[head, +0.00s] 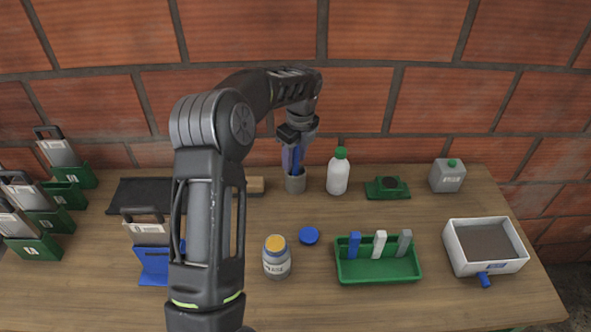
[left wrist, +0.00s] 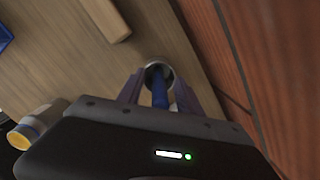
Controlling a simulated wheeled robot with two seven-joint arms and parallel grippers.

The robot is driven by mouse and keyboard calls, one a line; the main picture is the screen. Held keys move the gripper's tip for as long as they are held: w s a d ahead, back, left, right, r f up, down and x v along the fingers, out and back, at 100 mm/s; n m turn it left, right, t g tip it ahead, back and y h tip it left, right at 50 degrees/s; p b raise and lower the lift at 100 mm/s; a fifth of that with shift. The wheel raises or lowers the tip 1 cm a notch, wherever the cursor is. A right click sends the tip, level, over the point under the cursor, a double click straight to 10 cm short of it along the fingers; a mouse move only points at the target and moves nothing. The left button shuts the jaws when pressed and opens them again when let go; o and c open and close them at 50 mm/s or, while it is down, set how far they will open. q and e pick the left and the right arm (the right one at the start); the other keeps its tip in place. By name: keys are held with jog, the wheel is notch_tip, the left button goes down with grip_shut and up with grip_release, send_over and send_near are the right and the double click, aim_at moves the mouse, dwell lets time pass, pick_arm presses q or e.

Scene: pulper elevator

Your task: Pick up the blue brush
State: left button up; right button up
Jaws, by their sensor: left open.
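The blue brush (head: 289,157) stands upright in a small grey cup (head: 295,184) at the back of the table, near the brick wall. Its blue handle (left wrist: 160,92) also shows in the left wrist view, rising from the round cup mouth. My left gripper (head: 294,148) is above the cup, pointing down, with its fingers on either side of the blue handle. In the left wrist view the left gripper (left wrist: 158,98) is open around the handle. I cannot tell whether a finger touches it. My right gripper is not in view.
A white bottle (head: 338,176) with a green cap stands right of the cup. A wooden block (head: 255,185) lies to its left. A jar (head: 277,262), a blue lid (head: 309,235) and a green tray (head: 378,271) are nearer the front. A white box (head: 460,233) stands at right.

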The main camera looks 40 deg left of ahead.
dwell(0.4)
pick_arm(q)
grip_shut()
dwell(0.4)
